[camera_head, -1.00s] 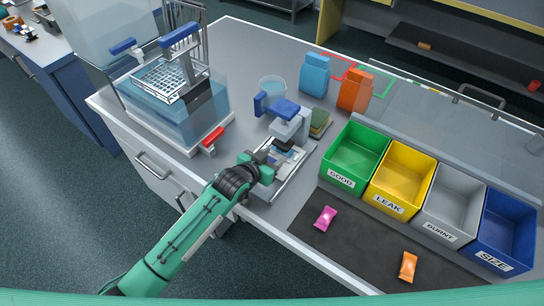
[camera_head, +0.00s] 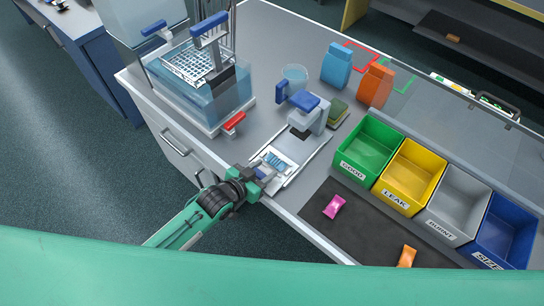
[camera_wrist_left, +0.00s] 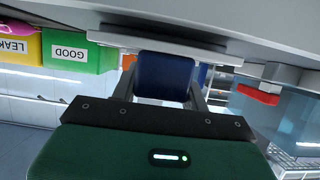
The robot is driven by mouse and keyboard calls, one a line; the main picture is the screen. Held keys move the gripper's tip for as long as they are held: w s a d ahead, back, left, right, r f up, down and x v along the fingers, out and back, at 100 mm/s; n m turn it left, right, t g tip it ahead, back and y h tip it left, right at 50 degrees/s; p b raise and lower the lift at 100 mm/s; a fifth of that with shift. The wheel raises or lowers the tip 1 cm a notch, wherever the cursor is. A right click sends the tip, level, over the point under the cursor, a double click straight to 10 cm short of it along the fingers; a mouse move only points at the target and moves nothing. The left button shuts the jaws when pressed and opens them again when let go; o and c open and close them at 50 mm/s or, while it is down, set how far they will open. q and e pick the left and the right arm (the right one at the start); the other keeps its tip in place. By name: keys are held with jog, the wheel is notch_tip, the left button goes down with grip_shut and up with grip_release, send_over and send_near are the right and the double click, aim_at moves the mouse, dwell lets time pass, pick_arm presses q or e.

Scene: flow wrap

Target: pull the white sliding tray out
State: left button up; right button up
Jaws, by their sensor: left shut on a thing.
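The white sliding tray (camera_head: 293,152) sticks out from the sealing device with the blue top lever (camera_head: 303,100), toward the bench's front edge. A small blue ridged piece (camera_head: 275,162) shows on the tray. My left gripper (camera_head: 264,174) is at the tray's front end, shut on its blue handle. In the left wrist view the dark blue handle (camera_wrist_left: 163,76) sits between the two fingers of my left gripper (camera_wrist_left: 163,92). The white-grey edge above the handle (camera_wrist_left: 160,42) also shows there. My right gripper is not in view.
A water tank (camera_head: 205,85) with a red-handled valve (camera_head: 233,122) stands to the left. Green (camera_head: 367,150), yellow (camera_head: 412,175), grey (camera_head: 455,205) and blue (camera_head: 505,230) bins stand to the right. A pink packet (camera_head: 334,206) and an orange packet (camera_head: 406,256) lie on the dark mat.

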pick_arm(q)
jog(key=shift+f, duration=0.1)
jog(key=o, duration=1.2)
jog(key=shift+s, duration=0.1)
jog(key=shift+o, duration=1)
jog(key=shift+a, duration=0.15)
jog(key=shift+s, duration=0.1)
jog(key=b+v, duration=0.2)
jog(key=v, duration=1.2)
